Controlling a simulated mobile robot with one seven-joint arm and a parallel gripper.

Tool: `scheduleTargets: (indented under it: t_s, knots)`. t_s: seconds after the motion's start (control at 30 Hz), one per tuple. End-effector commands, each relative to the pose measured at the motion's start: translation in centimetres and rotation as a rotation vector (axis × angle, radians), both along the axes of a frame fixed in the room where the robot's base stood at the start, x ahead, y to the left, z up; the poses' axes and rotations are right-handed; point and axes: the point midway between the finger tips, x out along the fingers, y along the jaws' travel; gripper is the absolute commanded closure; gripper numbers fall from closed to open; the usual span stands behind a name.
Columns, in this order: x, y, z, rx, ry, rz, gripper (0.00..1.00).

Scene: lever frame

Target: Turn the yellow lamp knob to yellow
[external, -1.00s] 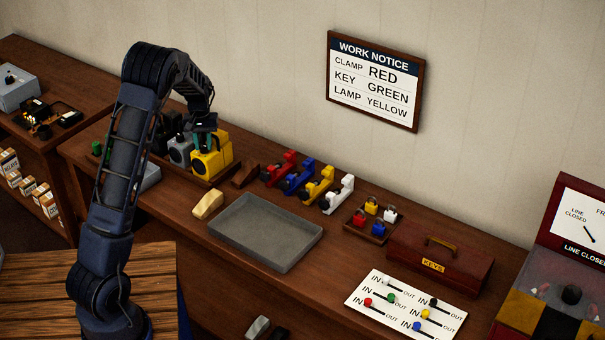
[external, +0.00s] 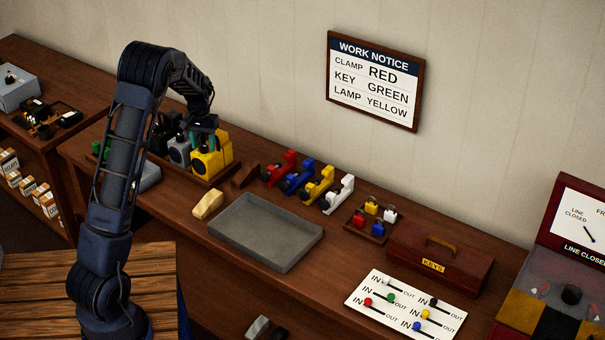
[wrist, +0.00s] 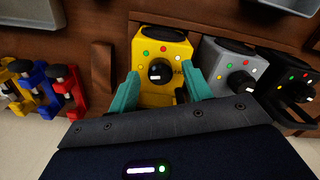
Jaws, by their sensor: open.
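The yellow lamp (external: 208,163) stands on the wooden bench below my gripper. In the wrist view the yellow lamp (wrist: 165,42) shows its black round knob (wrist: 160,70) on a face with small coloured dots, green, red, yellow and white among them. The knob's exact pointing is too small to tell. My gripper (wrist: 160,74) is open, with one teal finger on each side of the knob. A gap shows between each finger and the knob. In the external view my gripper (external: 204,141) is at the lamp's upper part and hides some of it.
A grey lamp (wrist: 232,66) and a black lamp (wrist: 288,78) stand beside the yellow one. Red, blue, yellow and white clamps (external: 308,182) stand along the wall. A grey tray (external: 265,263) lies on the bench. The work notice (external: 375,82) reads LAMP YELLOW.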

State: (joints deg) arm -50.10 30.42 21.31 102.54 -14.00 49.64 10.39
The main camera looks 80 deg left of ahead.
Motion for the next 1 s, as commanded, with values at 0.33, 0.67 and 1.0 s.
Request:
scheduleTargets:
  t_s: [0.33, 0.67, 1.0]
  knots:
    - [-0.1, 0.0, 0.0, 0.001, -0.001, -0.34, 0.51]
    - [-0.1, 0.1, 0.7, 0.003, 0.0, -0.636, 0.51]
    - [0.0, 0.1, 6.3, 0.003, 0.0, -0.63, 0.51]
